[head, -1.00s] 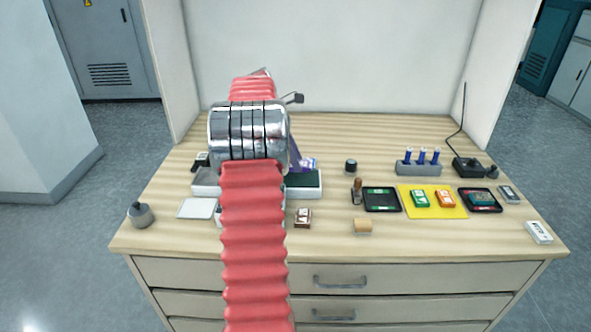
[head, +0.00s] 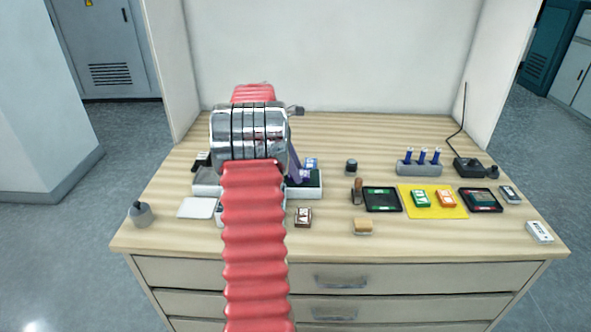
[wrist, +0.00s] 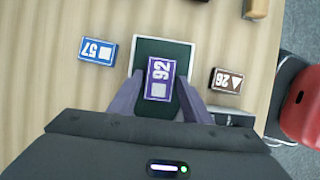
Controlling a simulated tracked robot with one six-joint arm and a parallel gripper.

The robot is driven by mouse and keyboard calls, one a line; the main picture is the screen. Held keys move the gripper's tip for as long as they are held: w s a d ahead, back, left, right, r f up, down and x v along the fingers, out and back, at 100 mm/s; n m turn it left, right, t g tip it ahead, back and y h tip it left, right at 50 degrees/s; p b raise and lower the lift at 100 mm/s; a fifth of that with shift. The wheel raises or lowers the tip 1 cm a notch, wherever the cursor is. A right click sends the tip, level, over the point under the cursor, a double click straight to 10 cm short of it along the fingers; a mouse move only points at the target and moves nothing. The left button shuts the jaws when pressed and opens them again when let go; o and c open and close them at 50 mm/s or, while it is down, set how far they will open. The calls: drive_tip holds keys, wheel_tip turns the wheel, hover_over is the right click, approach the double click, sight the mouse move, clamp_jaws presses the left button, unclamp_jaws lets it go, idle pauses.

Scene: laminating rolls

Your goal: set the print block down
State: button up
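The print block (wrist: 160,80) is purple with a white 92 and a pale square. In the wrist view it is between the two purple fingers of my gripper (wrist: 161,78), which appear shut on its sides. Block and fingers are over the dark green surface of a pale-rimmed tray (wrist: 163,48). I cannot tell whether the block touches that surface. In the head view my gripper (head: 295,170) is low at the tray (head: 312,190), largely hidden behind my arm.
A blue 57 block (wrist: 97,50) lies left of the tray and a brown 26 block (wrist: 225,81) right of it, in the wrist view. In the head view, a black tray (head: 382,200), a yellow mat (head: 432,212) and a blue-pen rack (head: 419,169) stand further right.

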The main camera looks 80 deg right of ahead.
drive_tip(key=shift+o, duration=0.9)
drive_tip(key=shift+r, duration=0.1)
drive_tip(key=v, duration=1.2)
